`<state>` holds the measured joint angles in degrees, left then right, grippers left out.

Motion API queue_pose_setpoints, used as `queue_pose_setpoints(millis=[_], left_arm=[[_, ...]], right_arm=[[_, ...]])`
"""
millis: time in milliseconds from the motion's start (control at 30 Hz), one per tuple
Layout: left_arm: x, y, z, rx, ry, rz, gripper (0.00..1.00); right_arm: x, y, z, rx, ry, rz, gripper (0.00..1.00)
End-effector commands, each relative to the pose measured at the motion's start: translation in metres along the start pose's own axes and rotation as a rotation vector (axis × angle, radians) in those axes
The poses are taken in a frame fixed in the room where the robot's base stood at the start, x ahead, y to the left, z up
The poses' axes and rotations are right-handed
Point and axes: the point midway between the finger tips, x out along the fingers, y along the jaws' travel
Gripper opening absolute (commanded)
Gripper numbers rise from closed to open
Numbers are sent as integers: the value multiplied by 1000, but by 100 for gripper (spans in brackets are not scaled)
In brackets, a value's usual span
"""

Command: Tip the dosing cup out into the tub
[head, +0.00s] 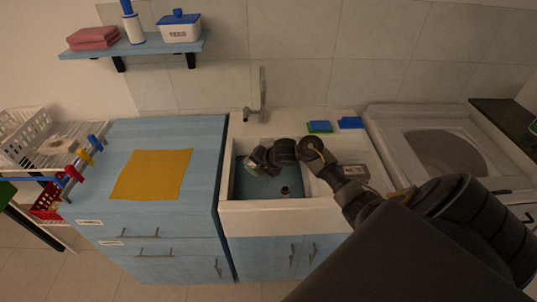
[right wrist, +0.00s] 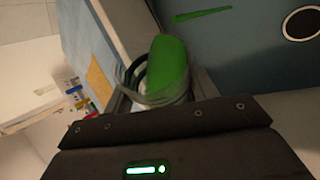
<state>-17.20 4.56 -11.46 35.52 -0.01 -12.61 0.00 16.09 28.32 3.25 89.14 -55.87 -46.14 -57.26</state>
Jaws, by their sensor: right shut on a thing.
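My right gripper (head: 270,157) reaches in from the right over the left part of the sink and is shut on a small clear cup (head: 257,160). The cup also shows in the right wrist view (right wrist: 135,88), tilted, with a bright green mass (right wrist: 167,68) at its mouth. I cannot tell how much is inside. Beneath is a blue-grey basin (head: 262,187), probably the tub, with a round drain (head: 285,190). In the right wrist view a thin green streak (right wrist: 203,14) shows against the basin floor. My left gripper is not in view.
A tap (head: 261,95) stands behind the sink, with green and blue sponges (head: 320,127) to its right. A blue counter with a yellow cloth (head: 152,175) is at left. A white washer-like machine (head: 390,115) is at right. A shelf (head: 135,48) hangs above.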

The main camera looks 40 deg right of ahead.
Motion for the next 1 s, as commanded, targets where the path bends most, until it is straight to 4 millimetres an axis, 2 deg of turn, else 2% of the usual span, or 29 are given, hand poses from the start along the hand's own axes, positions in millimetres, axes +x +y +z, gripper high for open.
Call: queue_pose_setpoints(millis=[1000], left_arm=[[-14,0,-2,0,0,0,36]], right_arm=[[-4,3,3,71,74,29,31]])
